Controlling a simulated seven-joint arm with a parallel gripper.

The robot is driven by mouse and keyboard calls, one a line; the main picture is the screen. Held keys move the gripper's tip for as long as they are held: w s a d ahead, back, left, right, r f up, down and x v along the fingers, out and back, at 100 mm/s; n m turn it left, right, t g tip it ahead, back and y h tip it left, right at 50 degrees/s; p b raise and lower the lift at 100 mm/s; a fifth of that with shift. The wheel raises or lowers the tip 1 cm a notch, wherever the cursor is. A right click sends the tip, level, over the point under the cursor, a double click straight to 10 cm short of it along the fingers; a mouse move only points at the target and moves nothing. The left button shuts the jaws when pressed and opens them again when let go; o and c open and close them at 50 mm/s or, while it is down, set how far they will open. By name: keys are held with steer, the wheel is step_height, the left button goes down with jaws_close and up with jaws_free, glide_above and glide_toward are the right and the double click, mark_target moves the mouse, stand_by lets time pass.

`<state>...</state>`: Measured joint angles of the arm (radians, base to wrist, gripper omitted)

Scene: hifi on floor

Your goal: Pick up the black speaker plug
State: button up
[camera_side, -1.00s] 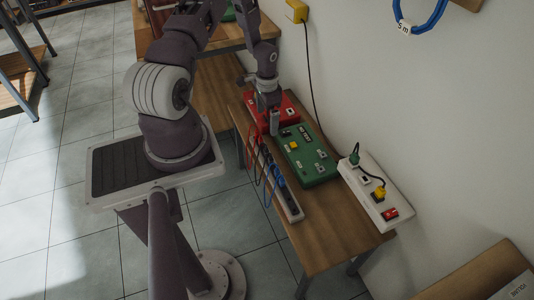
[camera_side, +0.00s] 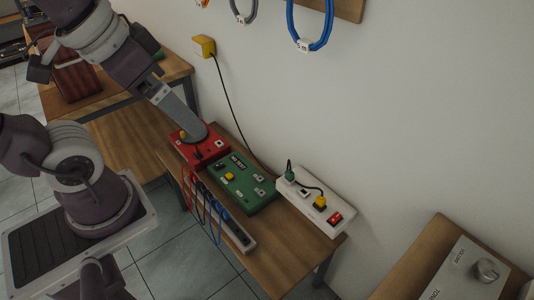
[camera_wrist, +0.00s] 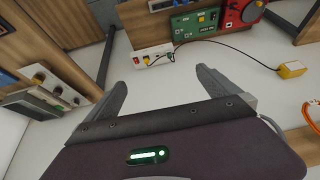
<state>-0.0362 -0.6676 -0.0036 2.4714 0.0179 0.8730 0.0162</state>
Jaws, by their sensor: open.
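A red box (camera_side: 213,149) lies on the bench with a yellow part (camera_side: 183,134) and a small dark plug-like part (camera_side: 198,154) on top. A green box (camera_side: 247,190) beside it carries another dark part (camera_side: 220,166). I cannot tell which of these is the black speaker plug. My gripper (camera_side: 190,122) is raised, its grey fingers overlapping the red box in the side view. In the wrist view its fingers (camera_wrist: 168,63) stand apart with nothing between them. The red box (camera_wrist: 234,18) and green box (camera_wrist: 192,24) lie well beyond them.
A white box (camera_side: 318,200) with green, yellow and red parts stands near the wall, and a power strip (camera_side: 236,235) with coloured cables runs along the bench front. A black cord rises to a yellow wall box (camera_side: 203,46). A blue cable coil (camera_side: 309,27) hangs above.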

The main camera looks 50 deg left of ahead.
steer(key=shift+s+d, duration=0.4)
steer(key=shift+s, duration=0.35)
steer(key=shift+c, duration=1.1)
steer(key=shift+s, duration=0.15)
steer(key=c, duration=1.1)
